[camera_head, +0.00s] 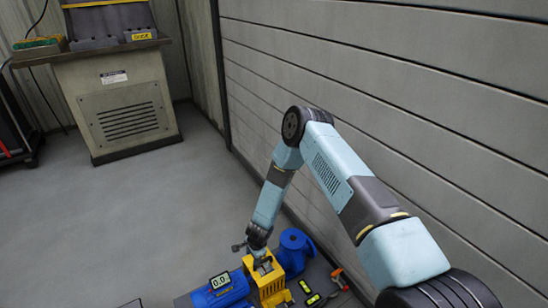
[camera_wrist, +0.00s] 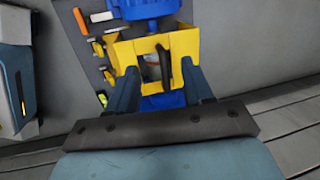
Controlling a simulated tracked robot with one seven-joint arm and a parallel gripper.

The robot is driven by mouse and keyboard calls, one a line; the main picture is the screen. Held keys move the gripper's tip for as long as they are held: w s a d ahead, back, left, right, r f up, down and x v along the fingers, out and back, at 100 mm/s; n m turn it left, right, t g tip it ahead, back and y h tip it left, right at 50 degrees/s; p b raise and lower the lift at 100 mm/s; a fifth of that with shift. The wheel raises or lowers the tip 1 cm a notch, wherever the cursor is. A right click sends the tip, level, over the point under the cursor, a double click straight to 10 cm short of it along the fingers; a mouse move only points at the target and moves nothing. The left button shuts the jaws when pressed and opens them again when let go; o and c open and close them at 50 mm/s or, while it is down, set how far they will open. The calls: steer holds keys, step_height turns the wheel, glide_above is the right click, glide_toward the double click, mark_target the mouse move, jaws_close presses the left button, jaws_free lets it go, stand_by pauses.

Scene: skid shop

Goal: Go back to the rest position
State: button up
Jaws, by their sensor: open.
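My gripper (camera_wrist: 165,88) is open, with its two fingers apart on either side of a dark upright piece in the wrist view. Just beyond the fingers is a yellow open-topped housing (camera_wrist: 122,52) with a pale round part inside. Whether the fingers touch the dark piece or the housing I cannot tell.
Blue machine parts (camera_head: 293,252) adjoin the housing, with a display (camera_head: 220,281) at left. Small tools (camera_wrist: 96,47) lie beside it. A slatted wall (camera_head: 420,90) runs close on the right. A cabinet (camera_head: 120,108) stands at the back left; the floor (camera_head: 120,220) between is clear.

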steer(key=w+d+r+n+t+y, duration=0.1)
steer(key=w+d+r+n, duration=0.15)
steer(key=r, duration=0.95)
steer(key=w+d+r+n, duration=0.15)
steer(key=w+r, duration=0.25)
steer(key=r, duration=0.9)
steer(key=w+d+r+n+t+y, duration=0.1)
steer(key=w+d+r, duration=0.25)
steer(key=r, duration=0.85)
steer(key=s+d+r+n, duration=0.1)
steer(key=d+r, duration=0.1)
steer(key=r, duration=0.5)
steer(key=s+d+r+n, duration=0.1)
steer(key=s+d+r, duration=0.15)
steer(key=r, duration=0.35)
steer(key=s+d+r+n+t+h, duration=0.1)
steer(key=s+d+r, duration=0.45)
steer(key=r, duration=0.35)
steer(key=s+d+r+n+h, duration=0.1)
steer(key=s+d+r+n, duration=0.1)
steer(key=s+d+r, duration=0.45)
steer(key=s+d+r+h, duration=0.1)
steer(key=s+d+r, duration=0.3)
steer(key=s, duration=0.6)
steer(key=s+d+r+n+t+h, duration=0.1)
steer(key=s+d+r, duration=0.3)
steer(key=s, duration=0.6)
steer(key=shift+s+d+r, duration=0.2)
